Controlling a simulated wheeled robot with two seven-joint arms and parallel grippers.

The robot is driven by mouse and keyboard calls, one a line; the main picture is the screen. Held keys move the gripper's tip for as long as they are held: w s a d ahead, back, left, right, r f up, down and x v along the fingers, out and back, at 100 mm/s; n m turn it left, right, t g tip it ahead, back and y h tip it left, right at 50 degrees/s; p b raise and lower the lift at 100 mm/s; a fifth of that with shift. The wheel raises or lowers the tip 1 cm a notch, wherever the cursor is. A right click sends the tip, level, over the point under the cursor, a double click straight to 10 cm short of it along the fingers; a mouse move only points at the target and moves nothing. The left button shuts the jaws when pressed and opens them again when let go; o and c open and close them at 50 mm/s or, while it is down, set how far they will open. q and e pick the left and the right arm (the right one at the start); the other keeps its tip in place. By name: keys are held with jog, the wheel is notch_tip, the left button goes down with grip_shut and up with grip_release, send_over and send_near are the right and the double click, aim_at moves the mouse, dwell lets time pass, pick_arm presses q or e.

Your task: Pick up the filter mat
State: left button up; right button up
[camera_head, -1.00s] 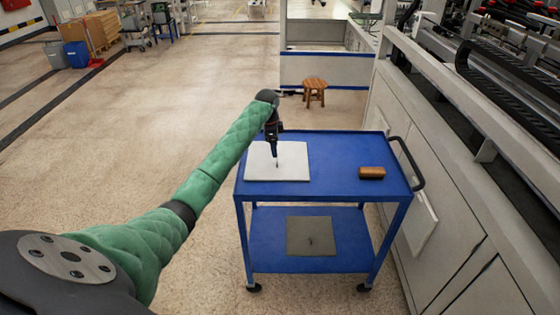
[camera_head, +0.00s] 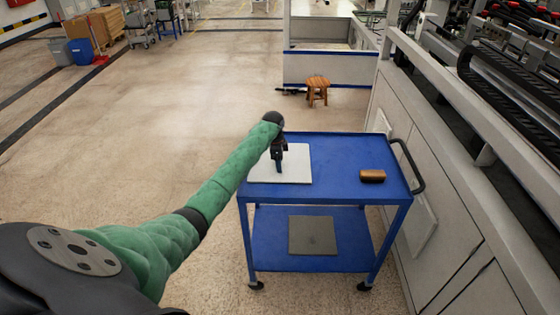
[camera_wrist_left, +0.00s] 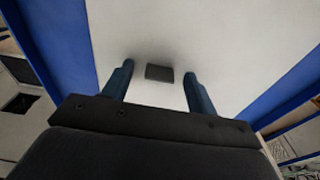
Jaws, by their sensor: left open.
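A white square mat (camera_head: 298,175), which I take to be the filter mat, lies flat at the left of the blue cart's top. My left gripper (camera_head: 279,169) points down over it, open and empty. In the left wrist view the white mat (camera_wrist_left: 205,30) fills most of the picture below my left gripper (camera_wrist_left: 158,85). A small dark patch or tab (camera_wrist_left: 159,72) shows on it between the two blue fingers. I cannot tell whether the fingertips touch the mat. My right gripper is not in view.
The blue cart (camera_head: 340,190) also bears a brown block (camera_head: 372,176) at the top right. A grey square mat (camera_head: 312,235) lies on its lower shelf. Machine cabinets (camera_head: 440,190) stand close to the cart's right. A wooden stool (camera_head: 317,88) is behind it; the floor to the left is clear.

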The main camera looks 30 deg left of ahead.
pick_arm(q)
jog(key=shift+f, duration=0.15)
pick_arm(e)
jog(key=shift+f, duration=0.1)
pick_arm(q)
jog(key=c, duration=1.1)
jog(key=shift+o, duration=0.2)
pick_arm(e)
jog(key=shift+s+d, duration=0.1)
